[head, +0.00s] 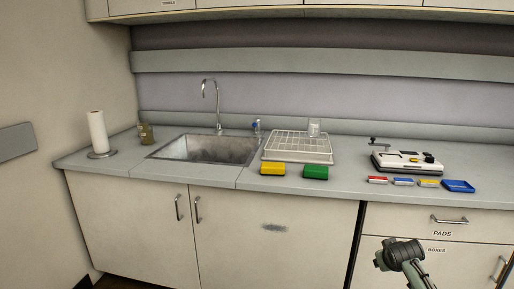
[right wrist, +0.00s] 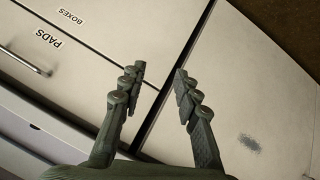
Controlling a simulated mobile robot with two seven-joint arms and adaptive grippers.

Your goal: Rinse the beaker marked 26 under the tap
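A clear beaker (head: 314,129) stands upright at the back of the white wire drying rack (head: 297,157), right of the sink. Any marking on it is too small to read. The curved metal tap (head: 216,105) rises behind the steel sink (head: 205,150); I cannot tell whether water runs. My right gripper (right wrist: 158,82) is open and empty in the right wrist view, in front of the cabinet fronts. In the head view my right arm shows at the lower right, below the counter and well away from the beaker. My left gripper is not in view.
A white instrument (head: 405,161) and several small coloured boxes are at right. Upper cabinets overhang the counter.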

